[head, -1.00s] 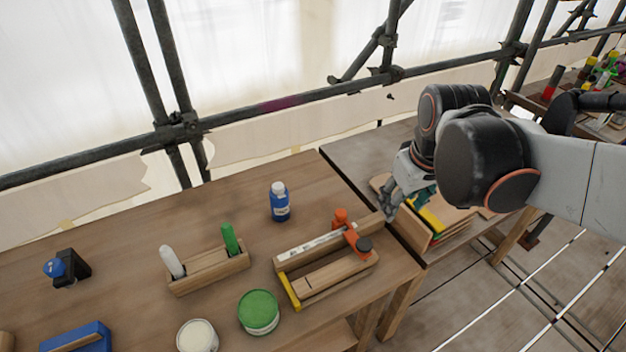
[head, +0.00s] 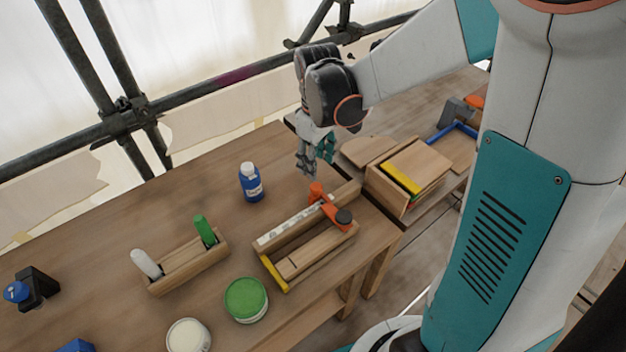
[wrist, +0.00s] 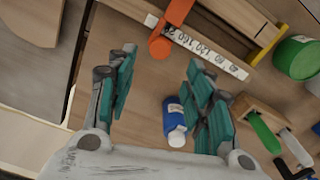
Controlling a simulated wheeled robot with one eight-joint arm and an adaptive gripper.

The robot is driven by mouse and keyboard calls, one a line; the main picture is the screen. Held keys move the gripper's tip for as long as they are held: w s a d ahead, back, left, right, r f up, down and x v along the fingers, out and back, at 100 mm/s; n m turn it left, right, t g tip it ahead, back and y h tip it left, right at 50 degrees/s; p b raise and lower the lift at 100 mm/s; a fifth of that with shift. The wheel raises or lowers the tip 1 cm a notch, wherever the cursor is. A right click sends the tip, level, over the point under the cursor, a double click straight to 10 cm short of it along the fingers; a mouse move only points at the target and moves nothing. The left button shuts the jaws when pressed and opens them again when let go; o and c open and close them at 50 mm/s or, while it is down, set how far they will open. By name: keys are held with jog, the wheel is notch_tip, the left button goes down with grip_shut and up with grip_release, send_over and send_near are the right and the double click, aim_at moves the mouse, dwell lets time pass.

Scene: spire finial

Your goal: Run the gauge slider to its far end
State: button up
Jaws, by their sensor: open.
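The gauge is a wooden frame (head: 318,252) with a yellow end strip and a white printed scale (head: 287,223), near the right edge of the workbench. Its orange slider (head: 328,207) has an upright orange tab and a dark round knob, and sits toward the right end of the scale in the head view. In the wrist view the slider (wrist: 160,46) covers the high-number end of the scale (wrist: 208,54). My gripper (head: 308,172) is open and empty, pointing down above the bench just behind the slider, apart from it. Its spread fingers (wrist: 160,68) show in the wrist view.
A blue bottle (head: 250,182) stands left of my gripper. A wooden holder (head: 188,268) with white and green markers and a green-lidded tin (head: 246,300) are farther left. A second bench holds a wooden box (head: 415,172) at right. Bare bench lies behind the gauge.

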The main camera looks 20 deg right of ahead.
aim_at(316, 186)
notch_tip(316, 186, down, 9)
jog(key=b, duration=0.2)
jog(key=shift+b, duration=0.35)
